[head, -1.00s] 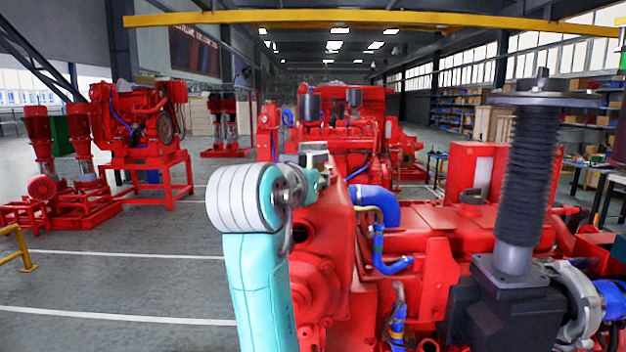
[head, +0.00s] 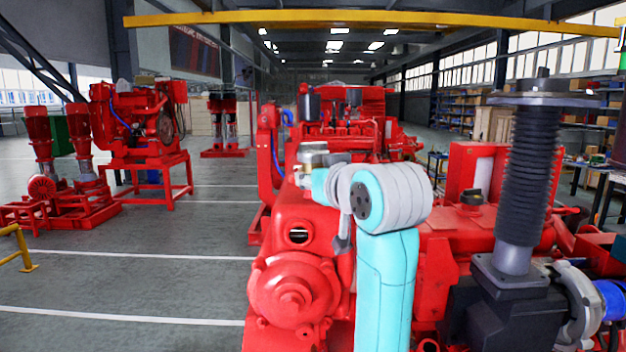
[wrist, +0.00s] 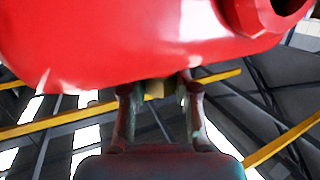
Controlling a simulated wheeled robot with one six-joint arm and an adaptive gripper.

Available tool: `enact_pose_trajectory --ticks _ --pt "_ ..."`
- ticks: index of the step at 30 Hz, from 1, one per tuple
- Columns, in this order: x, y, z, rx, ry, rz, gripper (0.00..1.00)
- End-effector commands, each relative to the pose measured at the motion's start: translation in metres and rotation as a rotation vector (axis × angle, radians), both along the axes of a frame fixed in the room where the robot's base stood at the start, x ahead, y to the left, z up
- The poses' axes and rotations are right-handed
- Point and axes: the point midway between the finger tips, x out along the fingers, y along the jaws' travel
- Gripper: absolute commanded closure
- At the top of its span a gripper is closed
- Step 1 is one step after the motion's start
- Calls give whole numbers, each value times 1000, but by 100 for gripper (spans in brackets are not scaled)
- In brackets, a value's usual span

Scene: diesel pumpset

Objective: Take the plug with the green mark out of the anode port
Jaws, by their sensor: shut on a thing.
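No green mark shows on the plug from here. The anode port is not visible, and I cannot tell whether the plug is still seated in it. In the head view my turquoise and white arm reaches over the red engine (head: 440,285), and its jaws are hidden.
A red round housing (head: 295,292) with a dark opening above it is left of my arm. A black bellows column (head: 525,170) stands close on the right. A yellow beam (head: 370,17) crosses overhead. Open floor (head: 130,275) lies to the left.

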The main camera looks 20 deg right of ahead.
Motion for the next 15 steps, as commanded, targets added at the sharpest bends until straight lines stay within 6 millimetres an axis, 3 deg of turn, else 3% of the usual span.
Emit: enact_pose_trajectory --ticks 7,15 --pt "0 -1 0 1 1 155 100" --pt "0 0 0 1 1 194 100"
